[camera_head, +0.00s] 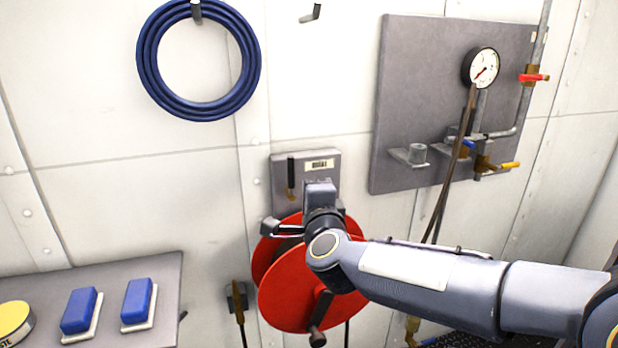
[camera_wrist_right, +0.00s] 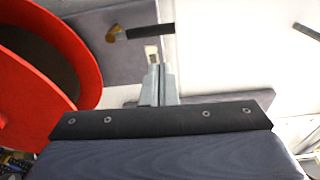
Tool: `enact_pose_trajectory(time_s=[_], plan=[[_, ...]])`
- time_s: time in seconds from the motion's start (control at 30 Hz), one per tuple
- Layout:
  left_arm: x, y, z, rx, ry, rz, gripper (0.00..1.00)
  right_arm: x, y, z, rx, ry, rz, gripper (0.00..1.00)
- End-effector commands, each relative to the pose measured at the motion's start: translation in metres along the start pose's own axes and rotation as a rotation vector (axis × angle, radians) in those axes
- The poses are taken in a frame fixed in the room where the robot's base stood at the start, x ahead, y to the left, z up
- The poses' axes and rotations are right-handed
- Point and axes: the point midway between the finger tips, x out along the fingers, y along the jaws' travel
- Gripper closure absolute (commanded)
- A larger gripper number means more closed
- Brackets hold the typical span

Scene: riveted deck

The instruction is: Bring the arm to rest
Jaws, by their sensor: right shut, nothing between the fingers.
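My right arm (camera_head: 430,275) comes in from the right in the head view, stretched out in front of the red reel. Its hand end lies over the upper part of the reel, below the grey wall plate, and the fingertips are hard to make out there. In the right wrist view my right gripper (camera_wrist_right: 160,70) has its two grey fingers together with nothing between them. The fingers point toward the wall and look clear of the reel. My left gripper is not in view.
The red reel (camera_head: 298,290) is partly behind my arm. A grey wall plate (camera_head: 328,160) with a black-handled lever (camera_head: 291,178) is just above. A gauge panel (camera_head: 420,80) is upper right, a blue hose coil (camera_head: 150,60) upper left, and a shelf (camera_head: 160,275) with blue blocks lower left.

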Motion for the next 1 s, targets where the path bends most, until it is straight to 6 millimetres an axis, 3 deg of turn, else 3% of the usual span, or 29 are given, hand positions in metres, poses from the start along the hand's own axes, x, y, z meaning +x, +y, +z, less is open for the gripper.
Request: enact_pose_trajectory(time_s=[0.13, 0.27, 0.37, 0.5, 0.6, 0.7, 0.83, 1.0], plan=[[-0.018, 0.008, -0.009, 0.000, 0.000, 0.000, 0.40, -0.035, -0.031, -0.040, -0.162, -0.097, 0.039, 1.00], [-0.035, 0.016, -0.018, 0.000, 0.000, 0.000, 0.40, -0.097, -0.033, -0.079, -0.405, -0.232, 0.140, 1.00], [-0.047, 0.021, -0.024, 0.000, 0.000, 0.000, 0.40, -0.157, -0.016, -0.105, -0.591, -0.336, 0.254, 1.00], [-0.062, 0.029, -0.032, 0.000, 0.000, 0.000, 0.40, -0.248, 0.025, -0.133, -0.807, -0.477, 0.449, 1.00], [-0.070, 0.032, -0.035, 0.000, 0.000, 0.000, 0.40, -0.304, 0.054, -0.143, -0.904, -0.567, 0.580, 1.00], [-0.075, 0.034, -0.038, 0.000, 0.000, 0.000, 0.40, -0.346, 0.077, -0.148, -0.959, -0.636, 0.681, 1.00], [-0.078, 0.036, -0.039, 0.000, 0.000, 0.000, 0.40, -0.376, 0.094, -0.149, -0.990, -0.692, 0.757, 1.00], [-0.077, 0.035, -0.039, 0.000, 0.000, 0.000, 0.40, -0.384, 0.100, -0.150, -0.997, -0.710, 0.779, 1.00]])
